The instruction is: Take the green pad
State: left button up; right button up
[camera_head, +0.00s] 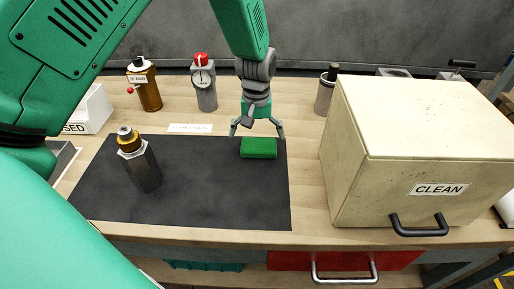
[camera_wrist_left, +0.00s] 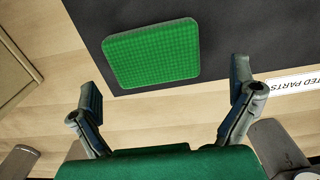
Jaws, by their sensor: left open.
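The green pad (camera_head: 259,148) lies flat on the black mat (camera_head: 220,200), near the mat's back right corner. In the left wrist view the pad (camera_wrist_left: 150,53) shows as a rounded square with a grid texture. My left gripper (camera_head: 257,130) is open just above and behind the pad, with its fingers spread to either side. In the left wrist view the open fingers (camera_wrist_left: 168,105) are empty, and the pad lies beyond their tips. My right gripper is not in view.
A metal cylinder with a brass top (camera_head: 140,162) stands on the mat's left. A large cream box labelled CLEAN (camera_head: 420,150) stands close on the right. The mat's front is clear.

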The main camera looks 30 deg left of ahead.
aim_at(258, 144)
pick_arm(q)
jog(key=f, duration=0.2)
jog(key=d+f, duration=0.1)
jog(key=shift+d+f, duration=0.2)
jog(key=shift+f, duration=0.15)
jog(key=shift+s+a, duration=0.1)
jog(key=shift+a, duration=0.35)
jog(key=c, duration=0.8)
